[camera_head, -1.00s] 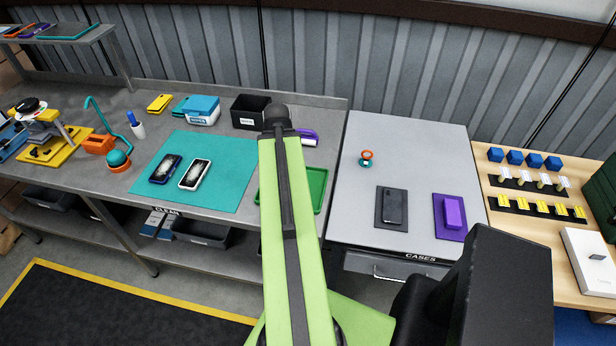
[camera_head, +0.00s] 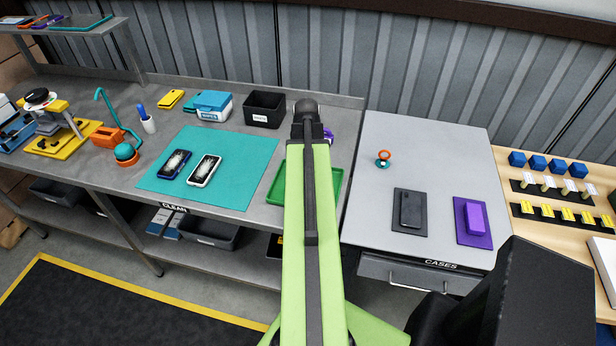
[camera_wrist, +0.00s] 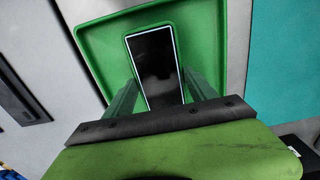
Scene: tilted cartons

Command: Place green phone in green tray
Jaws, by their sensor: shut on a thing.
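The green tray (camera_head: 271,190) lies on the bench at the right of the teal mat, partly hidden behind my arm in the head view. In the wrist view the green tray (camera_wrist: 98,48) fills the upper middle. A phone (camera_wrist: 155,60) with a black screen and a thin pale edge shows over the tray floor, its back hidden. My gripper (camera_wrist: 160,80) has its green fingers on either side of the phone and is shut on it. I cannot tell whether the phone touches the tray floor. In the head view my arm hides the gripper and the phone.
Two phones (camera_head: 174,164) (camera_head: 204,171) lie on the teal mat (camera_head: 240,158). A black bin (camera_head: 265,108) stands behind the tray. The grey cases table (camera_head: 450,150) at the right holds a dark phone case (camera_head: 410,212) and a purple one (camera_head: 474,218).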

